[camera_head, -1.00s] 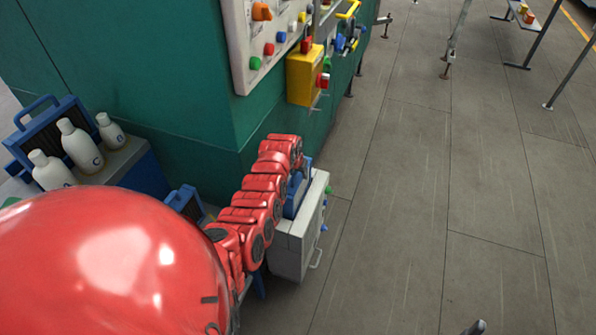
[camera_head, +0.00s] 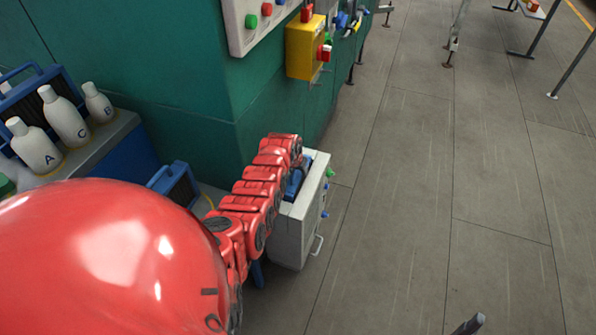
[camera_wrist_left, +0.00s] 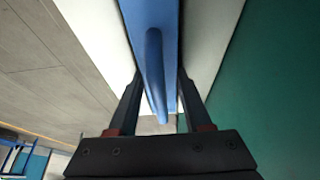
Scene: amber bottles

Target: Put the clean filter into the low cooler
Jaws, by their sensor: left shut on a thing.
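The low cooler (camera_head: 291,234) is a pale grey-white box beside the green machine in the head view. A blue-framed filter (camera_head: 293,184) sits at its top, mostly sunk into it, with only a small part showing behind my red arm. In the left wrist view the filter's blue top edge and handle (camera_wrist_left: 155,65) lie between my left gripper's fingers (camera_wrist_left: 160,78), with pale cooler surfaces on both sides. My left gripper is shut on the filter. A small dark grey tip (camera_head: 470,325) at the bottom edge may be my right gripper; its jaws cannot be made out.
Another blue-framed filter (camera_head: 176,184) stands left of my arm. White lettered bottles (camera_head: 65,118) and a further blue-framed panel (camera_head: 38,100) stand on a cabinet at the left. The green machine (camera_head: 190,110) with a yellow box (camera_head: 303,48) rises behind the cooler.

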